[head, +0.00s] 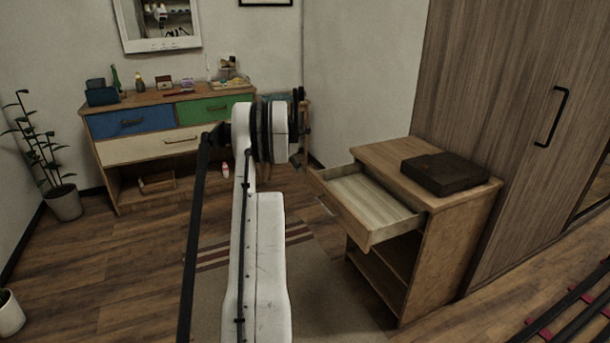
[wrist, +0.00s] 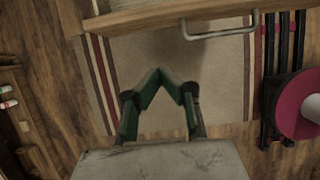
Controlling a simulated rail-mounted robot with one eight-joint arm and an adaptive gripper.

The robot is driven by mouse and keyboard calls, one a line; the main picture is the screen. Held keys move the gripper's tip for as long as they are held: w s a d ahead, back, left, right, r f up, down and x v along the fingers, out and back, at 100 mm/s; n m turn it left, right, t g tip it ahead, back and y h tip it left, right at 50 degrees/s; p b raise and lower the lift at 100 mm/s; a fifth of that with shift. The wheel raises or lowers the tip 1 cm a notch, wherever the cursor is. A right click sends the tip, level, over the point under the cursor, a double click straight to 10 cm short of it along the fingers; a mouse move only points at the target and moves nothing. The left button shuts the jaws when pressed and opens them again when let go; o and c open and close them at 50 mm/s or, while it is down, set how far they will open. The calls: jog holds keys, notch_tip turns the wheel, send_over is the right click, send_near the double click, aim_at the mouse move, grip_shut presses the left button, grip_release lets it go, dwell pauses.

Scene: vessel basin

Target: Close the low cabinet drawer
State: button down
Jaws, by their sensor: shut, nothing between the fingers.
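The low cabinet (head: 452,235) is a light wooden unit at the right in the head view. Its top drawer (head: 338,212) is pulled well out to the left, and its pale empty inside shows. In the wrist view the drawer front (wrist: 150,20) spans the top edge, with a grey metal bar handle (wrist: 220,33). My gripper (wrist: 161,77) has green fingers with tips together and nothing between them. It appears below the drawer front in that picture, apart from it. In the head view my arm hides most of the gripper.
A dark box (head: 445,172) lies on the cabinet top, and an open shelf is below the drawer. A tall wardrobe (head: 510,120) stands at right. A dresser (head: 150,150) with blue and green drawers stands at the back. A striped rug (head: 310,270) covers the floor.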

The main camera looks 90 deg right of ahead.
jog(key=b, duration=0.2)
send_near(318, 190)
notch_tip(318, 190, down, 5)
jog(key=w, duration=0.2)
jog(key=s, duration=0.3)
jog(key=shift+s+d+r, duration=0.2)
jog(key=shift+s+d, duration=0.1)
